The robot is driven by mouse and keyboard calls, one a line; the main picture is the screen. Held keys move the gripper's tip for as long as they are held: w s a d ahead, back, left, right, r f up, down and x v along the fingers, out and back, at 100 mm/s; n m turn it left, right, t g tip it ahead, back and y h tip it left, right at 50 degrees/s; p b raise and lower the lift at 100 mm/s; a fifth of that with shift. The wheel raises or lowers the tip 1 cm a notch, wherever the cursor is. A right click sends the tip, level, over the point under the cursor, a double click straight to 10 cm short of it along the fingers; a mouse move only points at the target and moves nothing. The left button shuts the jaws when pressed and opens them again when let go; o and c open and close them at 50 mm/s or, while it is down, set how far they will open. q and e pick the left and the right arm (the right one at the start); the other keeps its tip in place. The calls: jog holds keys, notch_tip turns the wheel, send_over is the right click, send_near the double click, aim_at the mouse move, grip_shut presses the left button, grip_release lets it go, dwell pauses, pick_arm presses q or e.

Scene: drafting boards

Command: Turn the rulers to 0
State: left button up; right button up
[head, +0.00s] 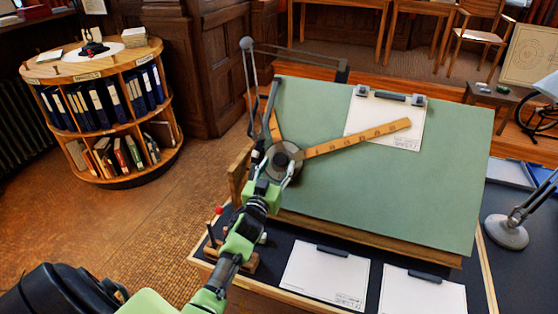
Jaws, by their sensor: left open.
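The green drafting board (400,196) stands tilted on the desk. A drafting head (284,148) with a round dial sits near its left edge, carried by a linkage arm (246,75) from above. The long wooden ruler (362,137) runs from the head to the right and slightly upward, tilted against the board's edges. The other ruler (275,125) points upward from the head, leaning left. My left gripper (277,169) is open at the lower side of the head, covering part of it. I cannot tell whether it touches. My right gripper is out of view.
A white sheet (408,134) is clipped at the board's top, partly under the long ruler. Two clipped sheets (325,274) (422,293) lie on the dark desk below. A lamp (506,232) stands at right. A round bookcase (110,120) is at left, with open floor between.

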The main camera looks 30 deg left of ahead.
pick_arm(q)
jog(key=shift+x, duration=1)
jog(key=shift+w+a, duration=0.1)
jog(key=shift+w, duration=0.25)
grip_shut()
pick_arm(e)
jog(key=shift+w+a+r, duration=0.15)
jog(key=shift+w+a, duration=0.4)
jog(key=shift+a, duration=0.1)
